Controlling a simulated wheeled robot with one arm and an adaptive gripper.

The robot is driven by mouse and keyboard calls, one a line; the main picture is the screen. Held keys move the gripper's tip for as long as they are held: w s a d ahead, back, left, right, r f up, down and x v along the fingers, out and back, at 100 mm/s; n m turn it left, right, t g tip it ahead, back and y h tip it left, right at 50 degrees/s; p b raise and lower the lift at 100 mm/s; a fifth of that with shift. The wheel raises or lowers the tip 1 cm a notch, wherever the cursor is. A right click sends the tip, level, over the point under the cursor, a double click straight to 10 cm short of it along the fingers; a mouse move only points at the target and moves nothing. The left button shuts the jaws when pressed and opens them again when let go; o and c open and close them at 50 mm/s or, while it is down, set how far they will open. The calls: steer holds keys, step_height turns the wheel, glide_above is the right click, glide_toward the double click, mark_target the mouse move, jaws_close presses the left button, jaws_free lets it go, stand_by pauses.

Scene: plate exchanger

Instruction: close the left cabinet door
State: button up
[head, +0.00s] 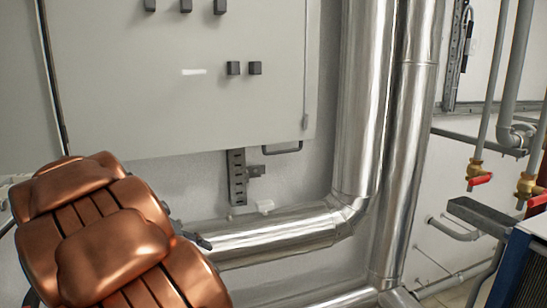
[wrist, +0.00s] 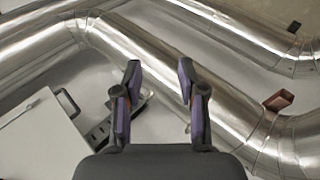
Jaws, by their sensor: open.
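A large pale grey cabinet (head: 190,90) fills the upper left of the head view, with several dark knobs and a small white label on its front. I cannot tell which part is the left door, or how far it stands open. In the wrist view a white panel (wrist: 38,140), seemingly the cabinet's, lies at the lower left. My gripper (wrist: 159,78) is open and empty, with metal pipes behind its fingers. It touches nothing that I can see. In the head view my copper-coloured arm hides most of the gripper; only a small dark part shows at the arm's right edge, below the cabinet.
A thick silver pipe (head: 362,100) runs upright right of the cabinet and bends left below it. A slotted metal bracket (head: 237,178) is on the wall under the cabinet. Valves with red handles (head: 480,180) and a blue-edged unit (head: 512,265) stand at the right.

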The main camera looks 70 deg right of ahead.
steer(key=w+d+r+m+g+h+b, duration=0.1)
steer(key=w+d+r+m+g+h, duration=0.15)
steer(key=d, duration=0.95)
steer(key=w+d+r+m+g+h, duration=0.2)
steer(key=w+d+r+m+h, duration=0.15)
steer(key=d, duration=0.85)
steer(key=w+d+r+m+g+h+b, duration=0.1)
steer(key=w+d+r+m+g+h, duration=0.25)
steer(key=d, duration=0.75)
steer(key=s+d+m+p, duration=0.1)
steer(key=s+d+m, duration=0.1)
steer(key=s+d, duration=0.1)
steer(key=s+d+m+g+p, duration=0.1)
steer(key=s+d+m, duration=0.1)
steer(key=s+d, duration=0.1)
steer(key=s+d+m+g+p, duration=0.1)
steer(key=s+d+m, duration=0.1)
steer(key=s+d, duration=0.1)
steer(key=shift+d+r+p, duration=0.25)
steer(key=shift+d+p, duration=0.05)
steer(key=shift+d, duration=0.45)
steer(key=shift+s+d, duration=0.3)
steer(key=shift+c, duration=0.2)
jaws_close()
